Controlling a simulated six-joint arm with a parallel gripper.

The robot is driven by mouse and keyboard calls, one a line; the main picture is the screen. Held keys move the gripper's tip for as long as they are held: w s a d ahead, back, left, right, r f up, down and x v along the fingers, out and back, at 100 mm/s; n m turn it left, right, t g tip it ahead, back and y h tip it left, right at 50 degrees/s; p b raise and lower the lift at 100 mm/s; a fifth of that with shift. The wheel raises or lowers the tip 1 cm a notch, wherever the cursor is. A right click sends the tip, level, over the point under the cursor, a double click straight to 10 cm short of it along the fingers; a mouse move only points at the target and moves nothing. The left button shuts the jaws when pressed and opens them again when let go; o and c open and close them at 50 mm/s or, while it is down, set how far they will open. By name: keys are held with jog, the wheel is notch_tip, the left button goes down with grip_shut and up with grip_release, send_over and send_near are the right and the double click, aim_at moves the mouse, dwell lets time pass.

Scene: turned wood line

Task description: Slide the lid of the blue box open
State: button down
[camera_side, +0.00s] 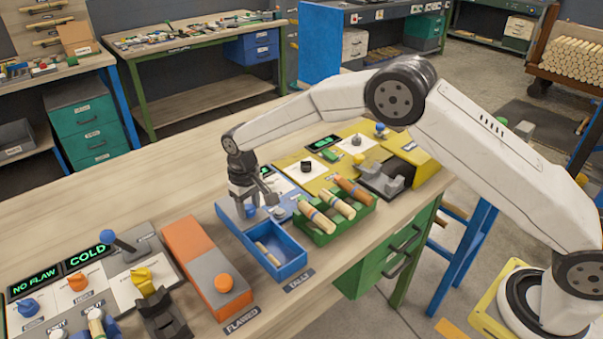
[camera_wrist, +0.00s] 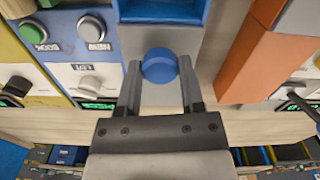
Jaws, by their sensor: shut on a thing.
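The blue box (camera_side: 290,268) stands on the wooden bench, its front part uncovered. A turned wooden piece (camera_side: 266,254) lies inside. Its grey lid is at the back end, under my gripper (camera_side: 252,207); it also shows in the wrist view (camera_wrist: 185,40). The lid's round blue knob (camera_wrist: 159,65) sits between my two fingertips, and my gripper is shut on it. In the wrist view a strip of the blue box (camera_wrist: 160,14) shows beyond the lid. In the side view my gripper partly hides the knob and lid.
An orange box (camera_side: 190,245) with a grey lid and orange knob (camera_side: 223,283) stands close on the left. A green tray (camera_side: 318,236) with several turned pieces is close on the right. A control panel (camera_side: 130,265) stands farther left. The bench behind is clear.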

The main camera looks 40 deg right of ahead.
jog(key=shift+c, duration=1)
grip_release()
jog(key=shift+r, duration=0.1)
jog(key=shift+r, duration=3.85)
jog(key=shift+s+d+r, duration=0.15)
jog(key=shift+s+d, duration=0.1)
jog(key=shift+d, duration=0.25)
jog(key=s+d+m+t, duration=0.1)
jog(key=s+d, duration=0.7)
jog(key=s, duration=0.5)
jog(key=s+d+t, duration=0.1)
jog(key=s+d, duration=0.7)
jog(key=s, duration=0.6)
jog(key=shift+m+t, duration=0.3)
jog(key=shift+m, duration=0.1)
